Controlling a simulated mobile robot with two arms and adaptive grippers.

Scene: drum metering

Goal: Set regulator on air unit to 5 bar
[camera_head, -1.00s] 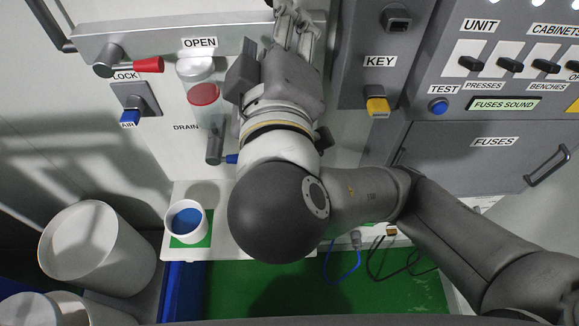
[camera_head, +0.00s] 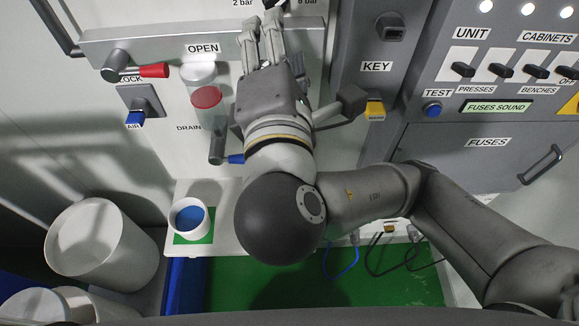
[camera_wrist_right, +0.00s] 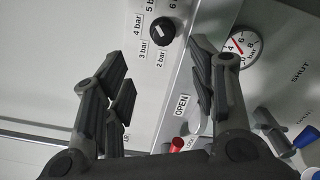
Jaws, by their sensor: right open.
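The regulator knob (camera_wrist_right: 162,30) is black and round, on the pale air unit panel at the top of the right wrist view. Bar labels ring it, including 2, 3, 4 and 5 bar. Its exact setting is too small to read. A round pressure gauge (camera_wrist_right: 242,47) with a red needle is to its right; its reading is unclear. My right gripper (camera_head: 262,38) points up the panel in the head view, just below the bar labels. Its fingers are apart and empty in the wrist view (camera_wrist_right: 160,88), with the knob beyond the gap, not between them. My left gripper is not in view.
A white cup (camera_head: 188,218) stands below.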

